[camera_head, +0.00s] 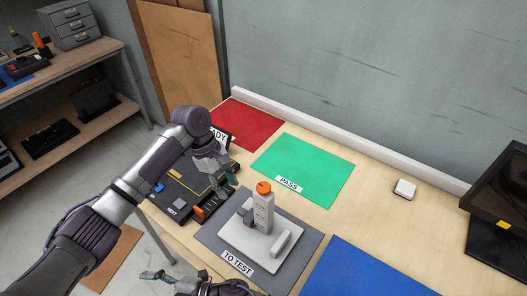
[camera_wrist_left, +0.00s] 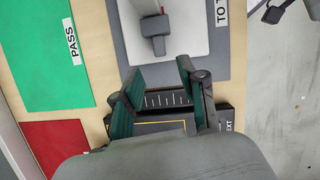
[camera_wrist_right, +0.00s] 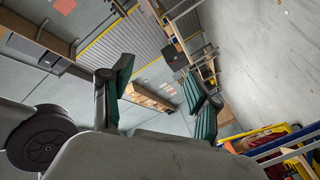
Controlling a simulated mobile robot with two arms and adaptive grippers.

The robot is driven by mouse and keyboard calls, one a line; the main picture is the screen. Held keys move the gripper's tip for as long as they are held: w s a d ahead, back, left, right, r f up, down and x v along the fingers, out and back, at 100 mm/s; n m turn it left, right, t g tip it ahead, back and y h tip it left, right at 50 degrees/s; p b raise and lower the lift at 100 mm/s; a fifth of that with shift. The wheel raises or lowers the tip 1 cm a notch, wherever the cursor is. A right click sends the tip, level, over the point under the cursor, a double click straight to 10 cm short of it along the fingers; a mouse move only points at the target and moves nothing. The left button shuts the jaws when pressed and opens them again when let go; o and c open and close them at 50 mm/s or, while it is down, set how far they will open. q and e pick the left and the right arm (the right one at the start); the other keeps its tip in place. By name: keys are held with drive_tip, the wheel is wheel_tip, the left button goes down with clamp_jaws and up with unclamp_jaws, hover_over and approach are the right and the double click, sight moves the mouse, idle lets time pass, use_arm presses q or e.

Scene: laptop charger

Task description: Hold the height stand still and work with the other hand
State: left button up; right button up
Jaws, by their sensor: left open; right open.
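The height stand (camera_head: 264,212) is a pale upright column with an orange top and a dark slider, on a white base. It is upright on the grey TO TEST mat (camera_head: 214,240). A white block (camera_head: 281,243) is on its base, right of the column. My left gripper (camera_head: 222,178) is open and empty, above the black tray's edge, left of and apart from the stand. The left wrist view shows its open fingers (camera_wrist_left: 156,82) and part of the stand (camera_wrist_left: 158,25). My right gripper (camera_head: 172,279) is low at the bottom edge, partly cut off; its open fingers (camera_wrist_right: 160,80) hold nothing.
A black tray (camera_head: 178,189) labelled NEXT lies left of the mat. A green PASS mat (camera_head: 305,168) and red mat (camera_head: 246,122) lie behind. A blue mat (camera_head: 365,273), a small white box (camera_head: 404,189) and a monitor (camera_head: 505,200) are right. Bare table lies between them.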

drive_tip(key=w+d+r+n+g, duration=0.25)
drive_tip(key=r+n+g, duration=0.25)
drive_tip(key=r+n, duration=0.3)
drive_tip(key=n+t+h, duration=0.4)
drive_tip(key=n+h, duration=1)
drive_tip(key=h, duration=0.3)
approach(264, 186)
wheel_tip(264, 186, down, 13)
drive_tip(key=shift+a+r, duration=0.15)
drive_tip(key=shift+r, duration=0.05)
clamp_jaws()
drive_tip(key=shift+w, duration=0.1)
